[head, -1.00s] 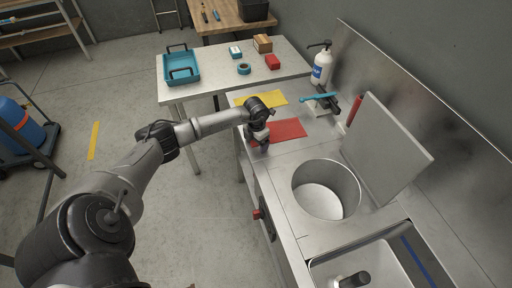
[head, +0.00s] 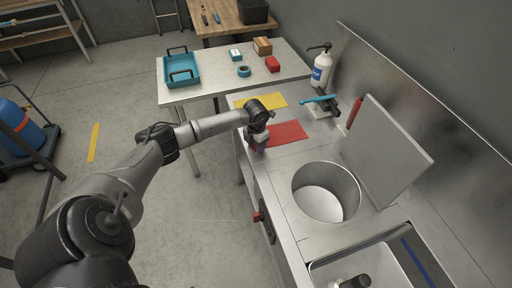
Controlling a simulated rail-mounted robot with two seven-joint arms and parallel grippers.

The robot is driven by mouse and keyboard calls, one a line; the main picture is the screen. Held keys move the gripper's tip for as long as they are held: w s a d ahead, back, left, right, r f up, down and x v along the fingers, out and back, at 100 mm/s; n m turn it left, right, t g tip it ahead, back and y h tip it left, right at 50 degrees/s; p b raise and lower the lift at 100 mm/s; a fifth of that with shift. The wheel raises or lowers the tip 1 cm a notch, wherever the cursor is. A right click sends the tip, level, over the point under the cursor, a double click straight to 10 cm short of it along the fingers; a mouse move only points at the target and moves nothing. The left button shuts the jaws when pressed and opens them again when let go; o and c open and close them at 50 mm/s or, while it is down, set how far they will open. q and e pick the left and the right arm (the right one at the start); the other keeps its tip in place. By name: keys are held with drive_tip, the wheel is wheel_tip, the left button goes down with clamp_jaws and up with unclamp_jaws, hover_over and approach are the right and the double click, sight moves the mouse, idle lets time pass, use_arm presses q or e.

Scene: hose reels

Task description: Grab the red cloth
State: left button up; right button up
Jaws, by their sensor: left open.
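The red cloth (head: 286,134) lies flat on the steel counter, left of the middle of its far part. A yellow cloth (head: 262,101) lies flat just behind it. My left gripper (head: 257,147) points down at the left edge of the red cloth, by the counter's front edge. It is open. The gripper hides part of the cloth's left end, and I cannot tell whether the fingers touch it. My right gripper is not in view.
A round basin (head: 326,190) opens in the counter nearer to me, with a raised grey lid (head: 388,150) behind it. A soap bottle (head: 320,70) and a turquoise-handled tool (head: 320,100) stand at the back. A table (head: 205,92) holds a turquoise tray (head: 182,67).

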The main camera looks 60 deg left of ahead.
use_arm(q)
drive_tip(key=shift+f, duration=0.15)
drive_tip(key=c, duration=0.3)
drive_tip(key=c, duration=0.4)
drive_tip(key=shift+c, duration=0.9)
drive_tip(key=shift+r, duration=0.25)
clamp_jaws()
wheel_tip(320, 180, up, 12)
drive_tip(key=p, duration=0.9)
drive_tip(key=shift+f, duration=0.15)
drive_tip(key=shift+d, duration=0.1)
